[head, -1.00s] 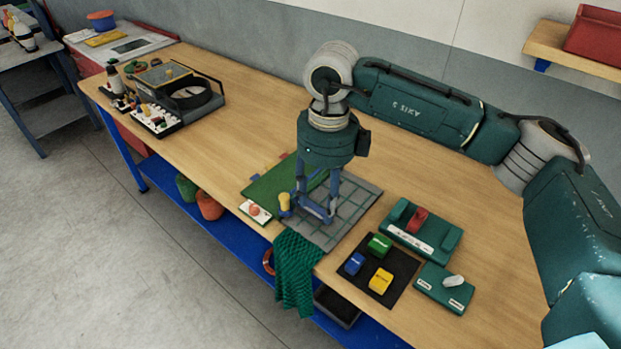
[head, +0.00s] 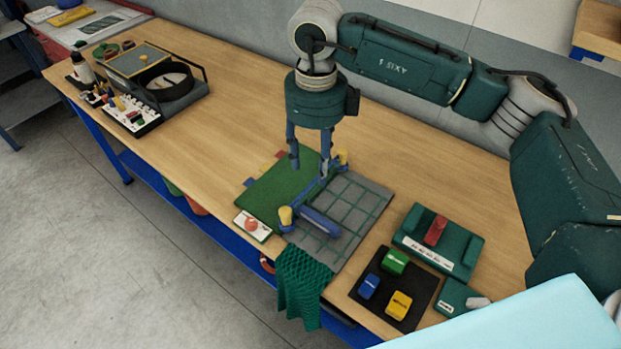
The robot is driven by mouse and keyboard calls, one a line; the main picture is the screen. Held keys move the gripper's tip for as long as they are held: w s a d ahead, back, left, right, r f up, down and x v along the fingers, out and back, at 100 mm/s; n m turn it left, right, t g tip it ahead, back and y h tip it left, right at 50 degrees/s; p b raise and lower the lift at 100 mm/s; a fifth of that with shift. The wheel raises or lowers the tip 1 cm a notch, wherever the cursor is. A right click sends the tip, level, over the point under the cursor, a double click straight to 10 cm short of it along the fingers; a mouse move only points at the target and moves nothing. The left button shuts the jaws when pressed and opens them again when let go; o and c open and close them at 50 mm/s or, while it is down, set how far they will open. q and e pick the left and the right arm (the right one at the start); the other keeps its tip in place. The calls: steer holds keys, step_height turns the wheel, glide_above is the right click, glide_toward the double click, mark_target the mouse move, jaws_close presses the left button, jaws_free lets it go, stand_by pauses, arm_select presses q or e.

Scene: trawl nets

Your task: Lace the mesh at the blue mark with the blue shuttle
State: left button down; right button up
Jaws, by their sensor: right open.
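A small blue block (head: 368,286), which looks like the blue shuttle, lies on a black mat (head: 423,297) beside a green block (head: 394,262) and a yellow block (head: 399,304). A grey board with green mesh lines (head: 353,207) lies left of the mat, next to a green sheet (head: 272,190). A blue bar (head: 320,222) lies on the board by yellow knobs (head: 285,216). My right gripper (head: 309,163) is open, pointing down above the sheet and board, apart from the blue block. My left gripper is out of view.
A teal holder (head: 465,253) with a red piece (head: 435,230) stands behind the mat. Green netting (head: 301,283) hangs over the front edge. A white card (head: 253,226) lies left of it. Tools and a black-framed device (head: 160,75) stand far left; bare wood lies between.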

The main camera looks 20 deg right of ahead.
step_height(320, 180, down, 5)
steer(key=s+b, duration=0.2)
steer(key=b, duration=0.7)
glide_above(315, 219)
step_height(315, 219, down, 5)
steer(key=shift+f, duration=0.15)
arm_select(q)
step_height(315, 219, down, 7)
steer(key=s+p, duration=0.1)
steer(key=p, duration=0.2)
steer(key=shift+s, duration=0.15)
arm_select(e)
step_height(315, 219, down, 10)
steer(key=shift+w+r, duration=0.1)
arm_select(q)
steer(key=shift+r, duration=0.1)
arm_select(e)
steer(key=shift+c, duration=0.2)
jaws_close()
